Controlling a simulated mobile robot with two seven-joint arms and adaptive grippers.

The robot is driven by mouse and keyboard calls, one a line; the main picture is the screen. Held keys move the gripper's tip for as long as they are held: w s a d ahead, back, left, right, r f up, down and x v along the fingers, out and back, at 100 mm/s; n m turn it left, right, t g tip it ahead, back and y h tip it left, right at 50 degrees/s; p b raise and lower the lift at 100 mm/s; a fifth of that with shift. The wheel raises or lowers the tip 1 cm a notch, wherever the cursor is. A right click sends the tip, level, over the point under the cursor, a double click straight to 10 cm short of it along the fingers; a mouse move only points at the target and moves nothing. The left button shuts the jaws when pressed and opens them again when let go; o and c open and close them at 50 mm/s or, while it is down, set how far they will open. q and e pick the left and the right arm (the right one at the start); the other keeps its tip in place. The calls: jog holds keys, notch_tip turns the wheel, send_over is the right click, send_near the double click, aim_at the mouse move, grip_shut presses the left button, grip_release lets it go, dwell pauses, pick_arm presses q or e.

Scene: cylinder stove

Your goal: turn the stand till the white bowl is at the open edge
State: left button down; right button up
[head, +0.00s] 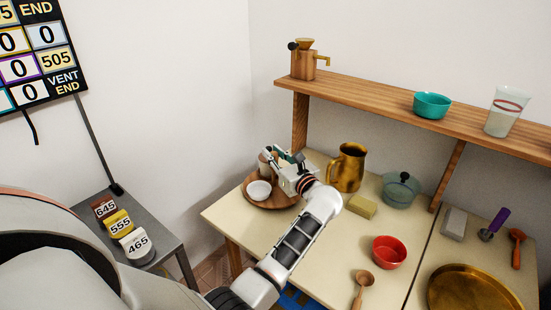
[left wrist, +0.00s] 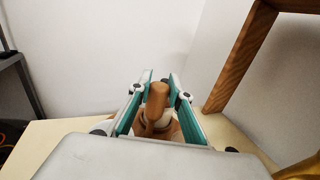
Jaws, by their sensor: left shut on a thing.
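The round wooden stand (head: 280,204) sits at the far left corner of the cream table. The white bowl (head: 258,190) is on it, at the side toward the table's left edge. A beige cup (head: 265,163) stands behind the bowl. My left gripper (head: 284,155) is over the stand. In the left wrist view, its two fingers (left wrist: 160,82) are shut on an upright wooden post (left wrist: 157,100), which appears to be the stand's. My gripper and forearm hide the right part of the stand. My right gripper is in neither view.
A brass pitcher (head: 346,168), a yellow block (head: 362,206) and a lidded teal pot (head: 400,190) stand right of my forearm. A red bowl (head: 389,252) and wooden spoon (head: 363,283) lie nearer. A shelf post (head: 300,122) rises behind the stand. The table's left front is bare.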

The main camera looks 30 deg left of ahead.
pick_arm(q)
jog(key=shift+f+n+g+b, duration=0.15)
jog(key=shift+n+g+b, duration=0.15)
jog(key=shift+g+b, duration=0.1)
dwell(0.3)
jog(key=c, duration=1.8)
grip_release()
notch_tip(320, 180, up, 10)
jog(key=shift+r, duration=0.15)
